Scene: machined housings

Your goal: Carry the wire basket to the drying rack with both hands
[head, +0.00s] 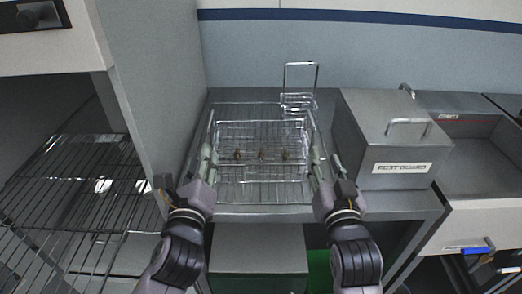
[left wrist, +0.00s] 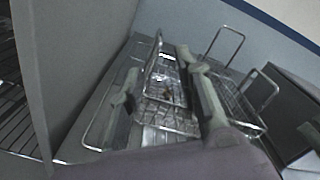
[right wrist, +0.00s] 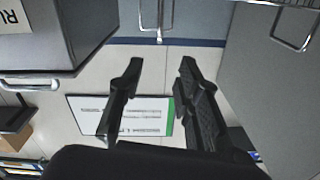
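The wire basket (head: 262,172) stands on the grey counter in the head view, with small brown parts in it. My left gripper also shows at the basket's left side in the head view (head: 206,165). My right gripper (head: 328,168) is at the basket's right side; its fingers are apart with nothing between them in the right wrist view (right wrist: 160,88). A wire-shelf rack (head: 70,190), possibly the drying rack, is at the left.
A smaller wire basket with a tall handle (head: 300,100) stands behind. A grey lidded box (head: 385,140) with a label and handle is close on the right. A grey panel (head: 145,80) separates the counter from the wire shelves. A sunken basin (head: 480,165) lies far right.

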